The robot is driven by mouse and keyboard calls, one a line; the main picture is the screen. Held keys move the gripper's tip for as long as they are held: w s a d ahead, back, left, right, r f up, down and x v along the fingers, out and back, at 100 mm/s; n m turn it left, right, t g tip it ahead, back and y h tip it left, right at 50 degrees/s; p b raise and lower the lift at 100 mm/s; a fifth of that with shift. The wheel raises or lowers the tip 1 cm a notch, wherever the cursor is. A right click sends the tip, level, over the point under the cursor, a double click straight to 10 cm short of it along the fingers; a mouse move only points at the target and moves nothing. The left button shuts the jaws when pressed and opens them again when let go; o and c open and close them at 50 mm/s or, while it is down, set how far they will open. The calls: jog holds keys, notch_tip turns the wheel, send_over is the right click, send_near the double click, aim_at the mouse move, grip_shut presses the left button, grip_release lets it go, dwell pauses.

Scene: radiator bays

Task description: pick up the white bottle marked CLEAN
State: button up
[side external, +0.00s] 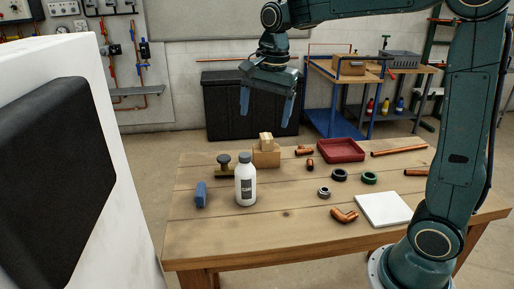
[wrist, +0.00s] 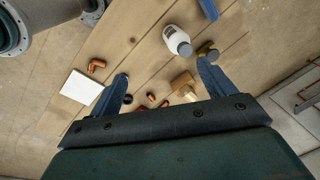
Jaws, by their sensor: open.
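The white bottle (side external: 245,184) with a grey cap and a dark label stands upright near the left front of the wooden table (side external: 290,228). In the wrist view the bottle (wrist: 175,38) shows from above, beyond the fingertips and between them. My gripper (side external: 266,104) is open and empty, high above the back of the table and well clear of the bottle. Its two blue fingers also show in the wrist view, with the space between them (wrist: 164,68) empty. The label's text is too small to read for sure.
A red tray (side external: 340,150), copper fittings (side external: 345,215) and a white plate (side external: 383,209) lie to the right. The table front is clear.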

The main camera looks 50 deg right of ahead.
aim_at(245, 155)
jog(key=w+d+f+m+g, duration=0.1)
jog(key=w+d+f+m, duration=0.1)
jog(key=w+f+m, duration=0.3)
jog(key=w+m, duration=0.1)
jog(key=w, duration=0.3)
jog(key=shift+d+f+m+g, duration=0.3)
jog(key=shift+d+f+g, duration=0.05)
jog(key=shift+f+g, duration=0.05)
jog(key=shift+f, duration=0.1)
notch_tip(245, 155, down, 8)
jog(key=shift+f, duration=0.2)
jog(key=shift+d+f, duration=0.15)
jog(key=shift+f, duration=1.15)
jog(key=shift+d+f, duration=0.1)
jog(key=shift+f, duration=1.2)
